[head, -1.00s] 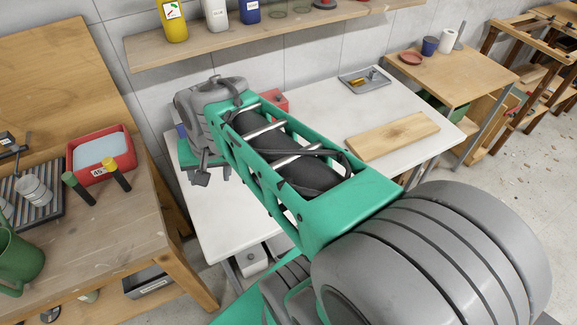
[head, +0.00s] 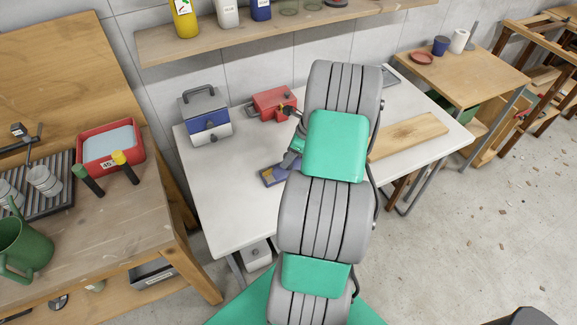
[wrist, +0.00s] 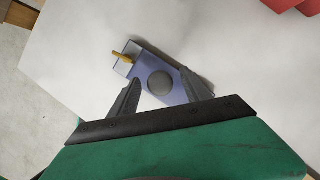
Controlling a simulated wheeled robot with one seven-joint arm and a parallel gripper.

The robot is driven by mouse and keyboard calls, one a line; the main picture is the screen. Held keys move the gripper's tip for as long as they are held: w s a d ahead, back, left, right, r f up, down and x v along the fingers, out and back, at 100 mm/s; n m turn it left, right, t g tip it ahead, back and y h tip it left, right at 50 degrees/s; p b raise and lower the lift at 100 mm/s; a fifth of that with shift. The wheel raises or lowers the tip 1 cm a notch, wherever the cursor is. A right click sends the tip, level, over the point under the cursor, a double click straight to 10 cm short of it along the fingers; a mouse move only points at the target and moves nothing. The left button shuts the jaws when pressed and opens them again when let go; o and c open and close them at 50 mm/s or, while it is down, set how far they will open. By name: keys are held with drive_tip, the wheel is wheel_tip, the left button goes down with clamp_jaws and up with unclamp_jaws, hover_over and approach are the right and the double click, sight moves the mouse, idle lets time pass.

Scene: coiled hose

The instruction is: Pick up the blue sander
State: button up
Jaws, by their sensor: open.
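The blue sander (head: 269,177) lies on the white table, partly hidden behind my arm in the head view. In the wrist view the blue sander (wrist: 150,64) shows a flat blue body with a round grey knob and a pale end with a yellow piece. My gripper (wrist: 160,78) is open above it, with one finger toward each side of the blue body. The gripper looks empty, and I cannot tell whether the fingers touch the sander. In the head view my arm hides most of the gripper.
On the white table (head: 225,218) stand a blue-and-grey box (head: 207,121), a red box-like tool (head: 272,104) and a wooden board (head: 410,135). A wall shelf (head: 220,43) runs behind. The table's left front is clear.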

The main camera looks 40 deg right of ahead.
drive_tip(key=shift+w+a+f, duration=0.1)
drive_tip(key=shift+f, duration=0.3)
drive_tip(key=shift+c, duration=0.6)
clamp_jaws()
idle(0.5)
